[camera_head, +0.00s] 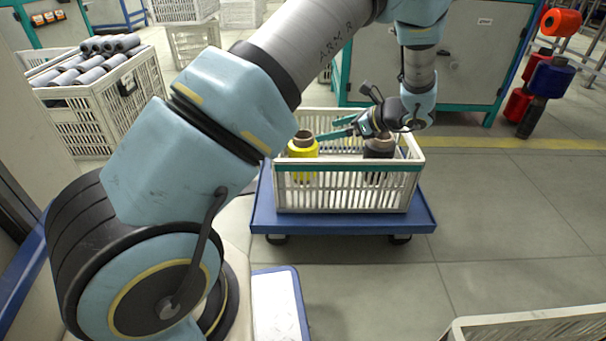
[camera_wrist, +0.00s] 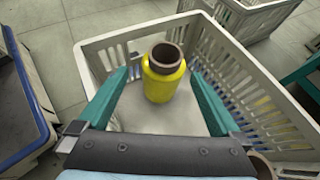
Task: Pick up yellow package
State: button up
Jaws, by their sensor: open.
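The yellow package (camera_head: 303,146) is a bobbin with a brown core tube on top. It stands upright in the left part of the white crate (camera_head: 345,196). In the wrist view the yellow package (camera_wrist: 164,76) stands on the crate floor, beyond and between my two teal fingers. My gripper (camera_head: 325,136) is open and reaches from the right toward the package's top. In the wrist view my gripper (camera_wrist: 166,82) has its fingers wide apart, with nothing held. Whether the fingers reach beside the package cannot be told.
A dark bobbin (camera_head: 379,147) stands in the right part of the same crate, below my wrist. The crate sits on a blue cart (camera_head: 262,218). Another crate (camera_head: 75,135) with several grey bobbins is at the left. Red and blue bobbins (camera_head: 552,78) hang on a rack at right.

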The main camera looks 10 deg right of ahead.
aim_at(307, 136)
jog(key=b+x, duration=0.2)
jog(key=x, duration=0.1)
jog(key=b+x, duration=0.2)
jog(key=x, duration=0.2)
jog(key=d+b+x, duration=0.1)
jog(key=b+x, duration=0.1)
jog(key=x, duration=0.1)
jog(key=shift+w+a+f, duration=0.25)
jog(key=shift+w+f, duration=0.2)
jog(key=shift+w, duration=0.05)
jog(key=shift+r, duration=0.1)
grip_shut()
dwell(0.3)
